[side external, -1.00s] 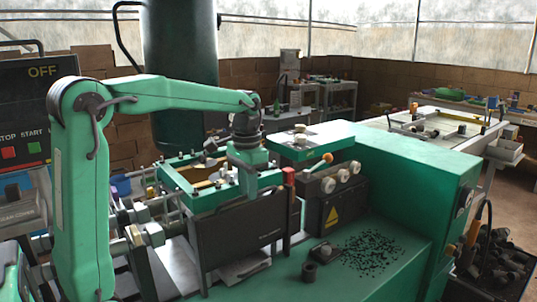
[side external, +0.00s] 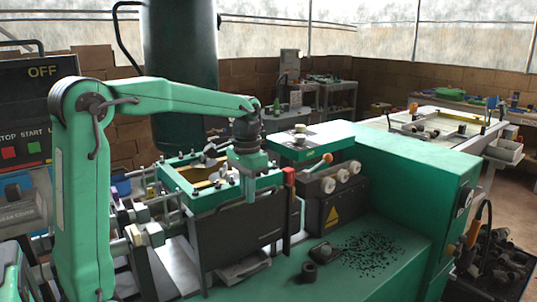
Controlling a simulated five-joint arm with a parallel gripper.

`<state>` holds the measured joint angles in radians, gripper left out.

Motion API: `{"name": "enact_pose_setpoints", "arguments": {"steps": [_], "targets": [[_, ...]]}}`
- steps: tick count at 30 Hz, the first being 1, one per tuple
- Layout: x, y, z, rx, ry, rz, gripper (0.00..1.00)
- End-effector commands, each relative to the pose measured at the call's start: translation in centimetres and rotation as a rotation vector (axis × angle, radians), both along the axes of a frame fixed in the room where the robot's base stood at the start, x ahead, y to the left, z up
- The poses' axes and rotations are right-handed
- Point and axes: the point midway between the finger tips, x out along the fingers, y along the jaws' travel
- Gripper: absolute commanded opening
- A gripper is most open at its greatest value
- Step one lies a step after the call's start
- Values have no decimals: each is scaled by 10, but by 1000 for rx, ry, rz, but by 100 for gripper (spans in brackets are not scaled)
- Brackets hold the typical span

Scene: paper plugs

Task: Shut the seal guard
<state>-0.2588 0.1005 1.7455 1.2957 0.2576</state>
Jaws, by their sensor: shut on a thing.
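The seal guard appears to be the dark flat panel (side external: 235,235) on the near side of the green-framed station (side external: 205,195). It stands close to upright, with its top edge just below the green frame. My gripper (side external: 250,196) is at the top edge of this panel, near its right half, pointing down. It is shut on the panel's upper part; the exact contact of the fingertips is small and partly hidden. I cannot tell whether the panel touches the frame behind it.
A red-topped post (side external: 289,178) stands just right of my gripper. An orange-knobbed lever (side external: 327,158) and a dark block with round knobs (side external: 345,190) are further right.

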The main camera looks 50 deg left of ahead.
Motion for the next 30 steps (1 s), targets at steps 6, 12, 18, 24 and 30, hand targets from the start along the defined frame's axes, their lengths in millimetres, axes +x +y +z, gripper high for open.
{"name": "enact_pose_setpoints", "arguments": {"steps": [6, 12, 18, 24, 30], "targets": [[0, -1, 1, 0, 0, -3, 0], [0, -1, 4, 0, -1, -3, 0], [1, -1, 9, 1, -2, -4, 0], [1, -1, 12, 1, -4, -4, 0], [1, -2, 13, 2, -6, -5, 0]]}}
